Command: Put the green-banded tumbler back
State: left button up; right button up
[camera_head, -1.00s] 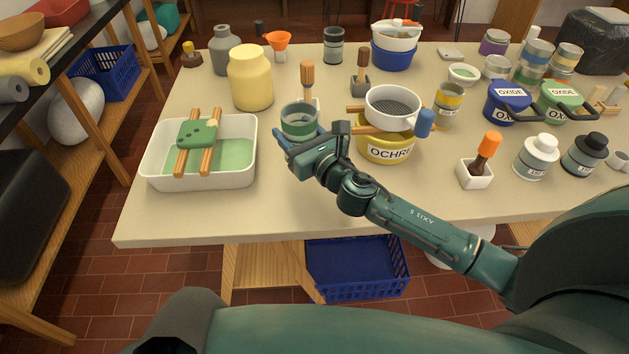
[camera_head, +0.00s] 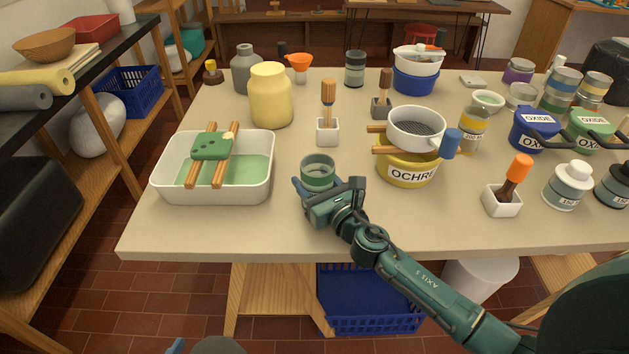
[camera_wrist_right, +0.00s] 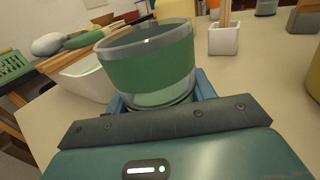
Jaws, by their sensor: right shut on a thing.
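The green-banded tumbler (camera_head: 318,170) is a grey, clear-rimmed cup with a wide green band. It is upright in the head view, right of the white tray, and tilted in the right wrist view (camera_wrist_right: 150,62). My right gripper (camera_head: 316,188) is shut on its lower part from the near side. The tumbler looks empty of tools. Its base is hidden by the gripper, so I cannot tell whether it touches the table. A small blue tip at the bottom edge of the head view may belong to my left gripper (camera_head: 176,346); its jaws cannot be made out.
The white tray (camera_head: 165,185) with green liquid stands left, two wooden sticks and a green block across it. The yellow ochre tub (camera_head: 400,170) with a sieve stands close right. A white brush holder (camera_head: 327,132) stands behind. The table front (camera_head: 230,230) is clear.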

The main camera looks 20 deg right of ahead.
jog(key=o, duration=1.3)
jog(key=shift+r+p, duration=0.15)
jog(key=shift+p, duration=0.15)
jog(key=b+v, duration=0.1)
jog(key=v, duration=1.1)
jog(key=shift+b, duration=0.3)
